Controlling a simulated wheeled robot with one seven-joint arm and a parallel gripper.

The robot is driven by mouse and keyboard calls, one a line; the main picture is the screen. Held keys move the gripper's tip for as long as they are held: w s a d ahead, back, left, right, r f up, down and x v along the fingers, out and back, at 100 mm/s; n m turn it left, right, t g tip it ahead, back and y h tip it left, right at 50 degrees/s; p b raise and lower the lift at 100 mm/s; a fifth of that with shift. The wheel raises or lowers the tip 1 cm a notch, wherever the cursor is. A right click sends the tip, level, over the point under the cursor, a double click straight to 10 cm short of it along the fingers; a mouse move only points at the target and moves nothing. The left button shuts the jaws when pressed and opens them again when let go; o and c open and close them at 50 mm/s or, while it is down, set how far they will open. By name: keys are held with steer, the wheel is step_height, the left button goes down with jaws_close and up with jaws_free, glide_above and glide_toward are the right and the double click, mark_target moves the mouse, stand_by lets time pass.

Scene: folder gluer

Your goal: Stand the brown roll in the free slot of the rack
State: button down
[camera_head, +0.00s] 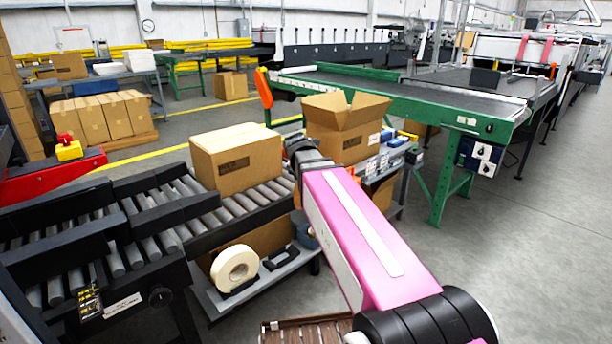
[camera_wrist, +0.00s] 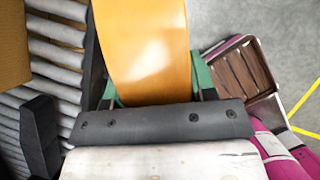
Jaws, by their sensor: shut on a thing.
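In the wrist view the brown roll (camera_wrist: 145,45) shows as a glossy orange-brown curved band at the top centre. My gripper (camera_wrist: 152,92) is shut on it, with green finger parts at either side of the band. The roll's far end is out of frame. In the head view my pink arm hides the gripper and the roll. On a low grey shelf (camera_head: 222,302) in the head view, a cream roll (camera_head: 236,268) stands upright on a black support. A dark holder (camera_head: 277,259) beside it looks empty. I cannot tell for sure whether these form the rack.
A roller conveyor (camera_head: 240,208) carrying a closed carton (camera_head: 236,158) runs above the shelf. An open carton (camera_head: 345,125) stands behind my arm. A green-framed belt table (camera_head: 400,92) is farther back. Grey floor at right (camera_head: 530,250) is clear.

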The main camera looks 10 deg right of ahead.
steer(key=w+a+f+m+g+y, duration=0.2)
steer(key=w+a+f+m+g, duration=0.25)
steer(key=a+f, duration=0.75)
step_height(320, 180, down, 9)
steer(key=d, duration=0.1)
steer(key=shift+w+d+m, duration=0.15)
steer(key=shift+w+m, duration=0.25)
steer(key=shift+m, duration=0.05)
steer(key=shift+f, duration=0.55)
stand_by(0.7)
steer(key=shift+f, duration=1.05)
steer(key=shift+f, duration=0.4)
steer(key=shift+f, duration=0.2)
steer(key=shift+f, duration=0.2)
steer(key=shift+f, duration=0.4)
